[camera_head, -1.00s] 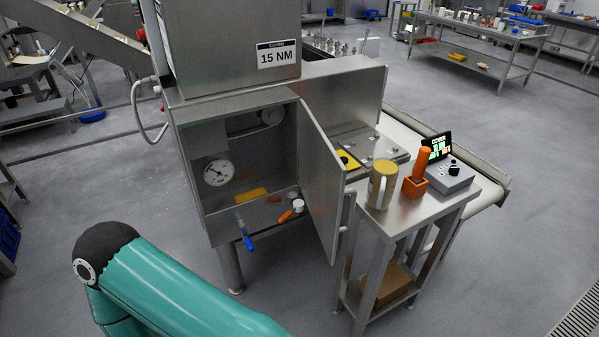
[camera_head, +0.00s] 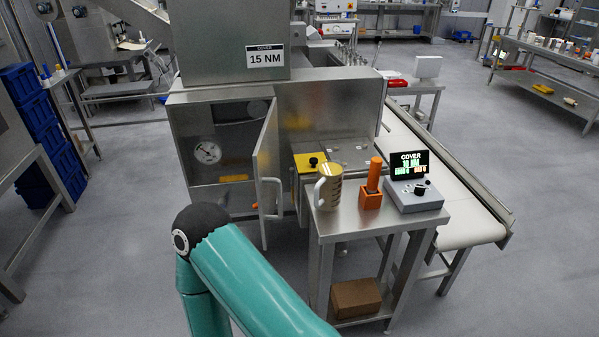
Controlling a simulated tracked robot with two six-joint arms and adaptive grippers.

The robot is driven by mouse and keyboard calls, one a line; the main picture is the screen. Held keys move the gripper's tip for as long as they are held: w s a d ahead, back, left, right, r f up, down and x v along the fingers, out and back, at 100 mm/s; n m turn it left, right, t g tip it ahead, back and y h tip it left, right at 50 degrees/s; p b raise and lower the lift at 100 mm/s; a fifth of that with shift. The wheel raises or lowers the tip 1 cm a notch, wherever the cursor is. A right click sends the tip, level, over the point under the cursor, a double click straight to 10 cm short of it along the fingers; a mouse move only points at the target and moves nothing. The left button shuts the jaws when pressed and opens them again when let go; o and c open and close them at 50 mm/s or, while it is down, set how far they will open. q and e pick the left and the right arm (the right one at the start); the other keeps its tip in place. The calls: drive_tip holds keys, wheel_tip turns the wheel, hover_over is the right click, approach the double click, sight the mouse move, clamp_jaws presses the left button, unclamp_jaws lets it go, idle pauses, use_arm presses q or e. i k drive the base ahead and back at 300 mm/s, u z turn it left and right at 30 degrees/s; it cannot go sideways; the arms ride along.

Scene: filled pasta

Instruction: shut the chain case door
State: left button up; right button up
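The chain case door (camera_head: 266,172) is a grey steel panel that stands swung open, seen nearly edge-on, with a bar handle (camera_head: 281,196) on its outer face. Behind and left of it is the open chain case (camera_head: 190,122), with a round dial gauge (camera_head: 207,152) inside; the door hides part of the interior. One of my teal arms (camera_head: 252,268) rises from the bottom, with its dark joint in front of and below the case. Neither gripper is in view.
A steel side table (camera_head: 350,223) stands right of the door and carries a mug (camera_head: 328,187), an orange-handled tool in an orange block (camera_head: 371,198) and a display unit (camera_head: 415,194). A cardboard box (camera_head: 356,298) sits on its lower shelf. A conveyor (camera_head: 440,185) runs behind it.

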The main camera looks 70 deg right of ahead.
sight(266, 156)
drive_tip(key=z, duration=1.85)
drive_tip(key=i, duration=0.95)
drive_tip(key=u, duration=0.05)
drive_tip(key=k, duration=0.85)
drive_tip(key=z, duration=0.15)
drive_tip(key=i, duration=0.8)
